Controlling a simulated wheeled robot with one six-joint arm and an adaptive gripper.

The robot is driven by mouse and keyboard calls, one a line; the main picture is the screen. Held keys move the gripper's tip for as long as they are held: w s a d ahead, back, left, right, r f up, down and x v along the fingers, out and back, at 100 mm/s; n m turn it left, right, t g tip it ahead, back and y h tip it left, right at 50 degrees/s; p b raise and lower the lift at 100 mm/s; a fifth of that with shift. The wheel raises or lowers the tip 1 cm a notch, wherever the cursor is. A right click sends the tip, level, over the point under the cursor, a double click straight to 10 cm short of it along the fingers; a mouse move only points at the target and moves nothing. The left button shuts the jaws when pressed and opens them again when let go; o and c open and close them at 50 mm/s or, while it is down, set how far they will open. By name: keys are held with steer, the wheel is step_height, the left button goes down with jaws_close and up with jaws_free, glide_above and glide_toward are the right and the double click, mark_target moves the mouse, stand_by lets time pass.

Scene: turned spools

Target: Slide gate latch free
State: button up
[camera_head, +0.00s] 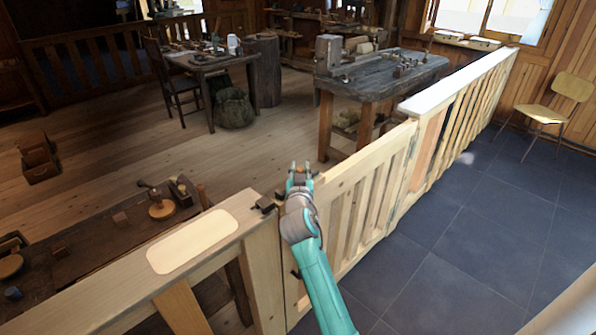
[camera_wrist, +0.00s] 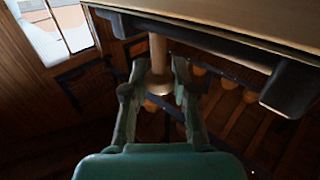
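The wooden gate (camera_head: 362,205) stands in line with the fence and looks shut against the post (camera_head: 268,265). A dark latch piece (camera_head: 264,205) sits at the post's top; the rest is mostly hidden behind my gripper (camera_head: 299,168). In the wrist view a dark latch bar (camera_wrist: 215,52) runs under a pale wooden edge. A pale knob (camera_wrist: 157,58) with a slim stem and flared end projects from it. My gripper (camera_wrist: 159,66) has a finger on each side of the knob, with narrow gaps beside the stem. Contact with the flared end is unclear.
A wooden ledge (camera_head: 125,285) with a pale inset panel (camera_head: 192,242) lies left of the post. A low bench (camera_head: 85,235) with turned pieces stands behind it. A heavy workbench (camera_head: 380,75) is beyond the gate. Tiled floor (camera_head: 480,240) on the right is clear.

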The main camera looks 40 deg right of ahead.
steer(key=o, duration=0.4)
steer(key=shift+d, duration=0.25)
steer(key=shift+a, duration=0.1)
steer(key=v, duration=1.2)
steer(key=shift+f, duration=0.1)
steer(key=s+a+f+n+t+y, duration=0.2)
steer(key=s+a+f+n+y, duration=0.55)
steer(key=s+a+f, duration=0.95)
steer(key=s+a+r+y, duration=0.1)
steer(key=s+a+r, duration=0.1)
steer(key=s, duration=0.6)
steer(key=s+a+r+y, duration=0.2)
steer(key=s, duration=0.6)
steer(key=s+a+r+n+y, duration=0.1)
steer(key=s+a+r, duration=0.1)
steer(key=s, duration=0.6)
steer(key=shift+s+a+r+y, duration=0.1)
steer(key=shift+s+a+y, duration=0.1)
steer(key=shift+y, duration=0.15)
